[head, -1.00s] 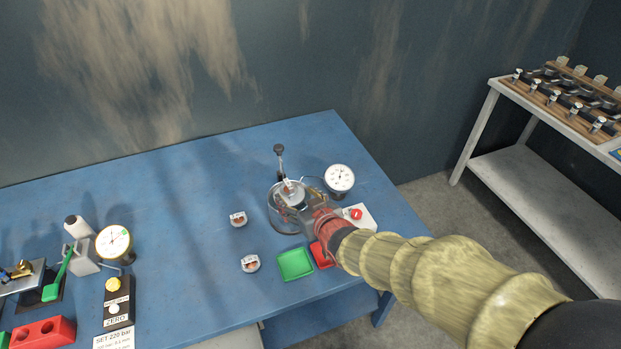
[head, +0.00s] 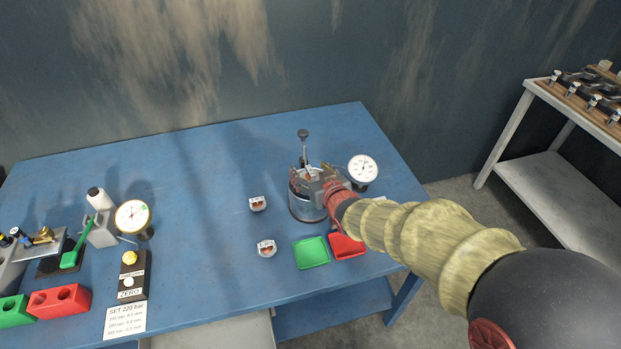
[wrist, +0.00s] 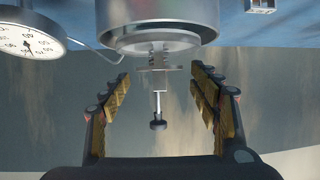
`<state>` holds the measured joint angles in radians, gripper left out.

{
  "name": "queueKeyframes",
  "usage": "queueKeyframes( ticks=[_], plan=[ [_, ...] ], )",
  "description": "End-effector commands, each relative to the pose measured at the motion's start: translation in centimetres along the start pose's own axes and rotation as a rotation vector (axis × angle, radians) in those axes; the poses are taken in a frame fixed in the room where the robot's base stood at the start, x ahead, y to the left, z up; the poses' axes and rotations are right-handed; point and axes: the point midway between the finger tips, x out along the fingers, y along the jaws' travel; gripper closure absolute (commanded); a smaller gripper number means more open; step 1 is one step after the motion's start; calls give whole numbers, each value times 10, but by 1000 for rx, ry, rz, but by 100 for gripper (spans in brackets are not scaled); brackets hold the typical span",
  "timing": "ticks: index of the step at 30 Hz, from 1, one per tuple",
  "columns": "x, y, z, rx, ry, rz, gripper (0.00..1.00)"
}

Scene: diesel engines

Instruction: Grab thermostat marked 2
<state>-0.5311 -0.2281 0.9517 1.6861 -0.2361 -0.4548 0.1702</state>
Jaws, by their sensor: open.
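Two small metal pieces with copper-coloured middles, perhaps the thermostats, sit on the blue table: a far one (head: 258,203) and a near one (head: 266,248). No number is legible on either. A round metal pot (head: 305,208) stands to their right, with a black-knobbed rod (head: 303,136) rising at it. In the wrist view, which looks upside down, a spring-like part (wrist: 158,58) shows at the pot's mouth (wrist: 158,30). My gripper (head: 312,178) is at the pot's top; in the wrist view its fingers (wrist: 158,75) are open on both sides of the spring-like part, holding nothing.
A dial gauge (head: 362,169) stands close right of the pot. A green tray (head: 312,252) and a red tray (head: 347,246) lie in front. Another gauge (head: 133,216) and several tools are at left.

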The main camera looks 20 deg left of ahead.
Motion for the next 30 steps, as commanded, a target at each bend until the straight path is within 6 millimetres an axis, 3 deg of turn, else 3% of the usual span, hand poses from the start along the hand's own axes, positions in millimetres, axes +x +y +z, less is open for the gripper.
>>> queueKeyframes(
  ticks=[2,30],
  plan=[
    [0,0,0,0,0,0,39],
    [0,0,0,0,-1,0,92]
  ],
)
